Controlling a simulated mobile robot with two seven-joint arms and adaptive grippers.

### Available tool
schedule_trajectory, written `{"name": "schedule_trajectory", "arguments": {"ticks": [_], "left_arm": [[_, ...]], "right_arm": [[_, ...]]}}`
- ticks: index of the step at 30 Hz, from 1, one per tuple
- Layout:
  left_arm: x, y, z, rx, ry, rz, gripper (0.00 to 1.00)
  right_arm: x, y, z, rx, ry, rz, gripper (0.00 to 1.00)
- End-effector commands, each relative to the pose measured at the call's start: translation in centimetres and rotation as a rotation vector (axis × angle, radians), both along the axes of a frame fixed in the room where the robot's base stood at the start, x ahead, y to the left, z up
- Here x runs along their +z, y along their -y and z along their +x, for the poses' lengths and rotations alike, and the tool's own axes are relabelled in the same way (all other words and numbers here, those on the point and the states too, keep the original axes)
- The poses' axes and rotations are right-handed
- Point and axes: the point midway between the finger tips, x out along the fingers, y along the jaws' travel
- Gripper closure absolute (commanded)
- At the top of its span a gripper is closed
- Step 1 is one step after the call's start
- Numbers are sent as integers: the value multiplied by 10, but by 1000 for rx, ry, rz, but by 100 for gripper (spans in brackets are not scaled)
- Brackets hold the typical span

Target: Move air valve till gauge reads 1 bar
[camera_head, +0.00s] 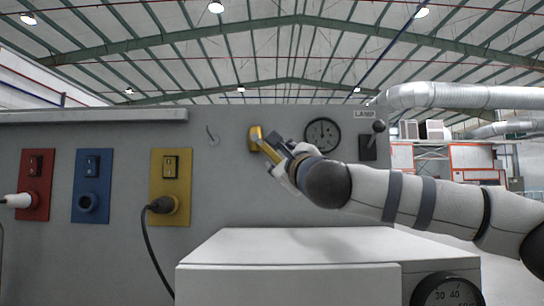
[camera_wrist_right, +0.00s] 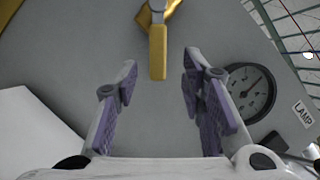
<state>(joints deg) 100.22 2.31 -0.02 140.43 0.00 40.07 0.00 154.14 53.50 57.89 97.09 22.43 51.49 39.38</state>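The yellow air valve (camera_head: 254,139) is on the grey panel in the head view. Its yellow lever handle (camera_wrist_right: 157,50) shows at the top middle of the right wrist view. The round gauge (camera_head: 322,134) is just right of the valve, and it also shows in the right wrist view (camera_wrist_right: 250,92). Its needle points roughly upward in the head view, but the scale is too small to read. My right gripper (camera_head: 275,150) is at the valve. In the right wrist view its purple-padded fingers (camera_wrist_right: 158,82) are apart, with the handle ahead between them. My left gripper is not in view.
A LAMP switch (camera_head: 368,147) is right of the gauge. Red, blue and yellow sockets (camera_head: 170,187) are on the left, with a black cable from the yellow one. A white box (camera_head: 290,246) with a large dial (camera_head: 447,291) stands below my right arm.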

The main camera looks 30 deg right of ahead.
Motion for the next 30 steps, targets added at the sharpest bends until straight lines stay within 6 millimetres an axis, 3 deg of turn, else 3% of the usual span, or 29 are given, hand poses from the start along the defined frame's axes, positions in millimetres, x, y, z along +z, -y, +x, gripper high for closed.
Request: {"name": "schedule_trajectory", "arguments": {"ticks": [3,7,18,23,30], "left_arm": [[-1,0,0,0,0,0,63],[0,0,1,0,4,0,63],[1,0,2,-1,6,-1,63],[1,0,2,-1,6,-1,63],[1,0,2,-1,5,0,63]], "right_arm": [[6,7,27,-3,-2,-1,63],[13,12,45,-1,-1,-1,63],[15,14,54,1,0,-1,63],[15,14,54,1,0,-1,97],[15,14,54,0,-2,-3,100]]}}
